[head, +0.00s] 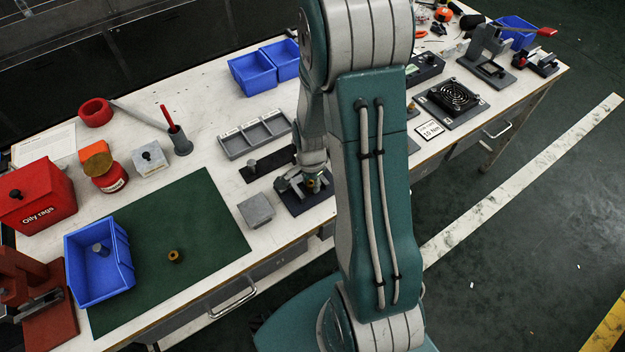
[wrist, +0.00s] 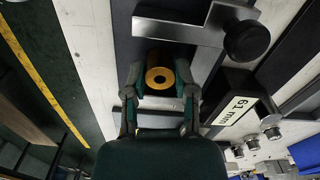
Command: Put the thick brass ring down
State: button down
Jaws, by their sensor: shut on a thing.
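In the head view my gripper (head: 311,180) and the ring (head: 313,184) are at the dark fixture (head: 301,203) near the table's front edge. The ring is at or just above the fixture; I cannot tell whether it touches. Another brass ring (head: 174,257) lies on the green mat (head: 205,215), apart from my gripper.
A grey block (head: 256,210) stands just left of the fixture. A grey metal plate with a dark knob (wrist: 246,40) lies close to the held ring, beside a "61 mm" label (wrist: 234,111). A blue bin (head: 100,275) stands on the mat, whose right part is clear.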

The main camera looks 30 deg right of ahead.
jog(key=shift+c, duration=2.1)
grip_release()
jog(key=shift+a+f, duration=0.1)
jog(key=shift+a, duration=0.25)
jog(key=shift+d, duration=0.45)
notch_tip(320, 180, up, 12)
notch_tip(320, 180, up, 12)
jog(key=n+t, duration=0.3)
jog(key=n, duration=0.5)
send_over(311, 183)
jog(key=s+a, duration=0.5)
jog(key=a, duration=0.1)
jog(key=s+a+r+n+t, duration=0.2)
jog(key=s+a+r+n, duration=0.3)
jog(key=s+r+n, duration=0.1)
jog(key=shift+s+r+n+t, duration=0.3)
jog(key=shift+s+r+n, duration=0.05)
jog(key=shift+s+n, duration=0.4)
jog(key=shift+d, duration=0.1)
